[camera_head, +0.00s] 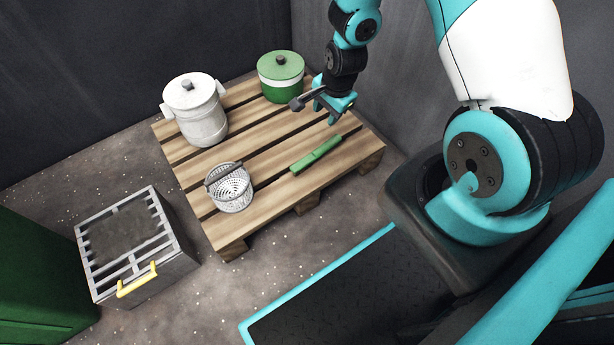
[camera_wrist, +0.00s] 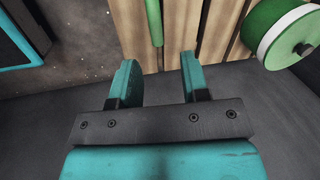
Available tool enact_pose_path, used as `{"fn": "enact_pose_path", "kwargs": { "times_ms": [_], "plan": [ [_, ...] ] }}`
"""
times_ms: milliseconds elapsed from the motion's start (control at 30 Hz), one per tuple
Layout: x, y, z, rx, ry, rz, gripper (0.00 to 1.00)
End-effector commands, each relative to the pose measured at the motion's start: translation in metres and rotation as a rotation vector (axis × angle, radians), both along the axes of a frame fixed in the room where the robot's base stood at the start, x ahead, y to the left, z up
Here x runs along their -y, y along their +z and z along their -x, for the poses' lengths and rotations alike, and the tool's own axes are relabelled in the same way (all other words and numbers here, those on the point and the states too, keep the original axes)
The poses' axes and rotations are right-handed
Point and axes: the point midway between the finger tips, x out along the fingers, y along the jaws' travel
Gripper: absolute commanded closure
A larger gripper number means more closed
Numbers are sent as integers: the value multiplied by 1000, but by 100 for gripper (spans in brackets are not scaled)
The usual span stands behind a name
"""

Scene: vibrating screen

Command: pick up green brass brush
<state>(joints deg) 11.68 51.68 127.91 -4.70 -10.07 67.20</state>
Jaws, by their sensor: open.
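The green brass brush (camera_head: 316,154) lies on the wooden pallet (camera_head: 262,184) near its front right edge. Its long green shape also shows at the top of the wrist view (camera_wrist: 154,22), just beyond and between the fingertips. My gripper (camera_head: 333,108) is above the pallet, behind the brush and apart from it. In the wrist view my gripper (camera_wrist: 160,75) is open, with two teal fingers and nothing between them. The bristles of the brush cannot be made out.
A green pot with a white band (camera_head: 281,77) stands at the pallet's back, near my gripper. A white lidded pot (camera_head: 196,110) stands left. A white perforated basket (camera_head: 231,188) sits front left. A slatted grey box with a yellow handle (camera_head: 128,243) stands on the floor. Dark walls rise behind.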

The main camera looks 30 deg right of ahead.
Motion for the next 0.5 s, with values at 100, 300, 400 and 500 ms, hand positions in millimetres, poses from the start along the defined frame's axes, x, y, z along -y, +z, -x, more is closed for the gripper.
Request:
{"fn": "enact_pose_path", "kwargs": {
  "times_ms": [100,300,400,500],
  "plan": [
    [8,-31,3,-5,-53,5,58],
    [10,-65,-1,-5,-69,5,58],
    [9,-89,-5,-5,-67,6,58],
    [9,-112,-10,-5,-66,6,58]
  ]
}}
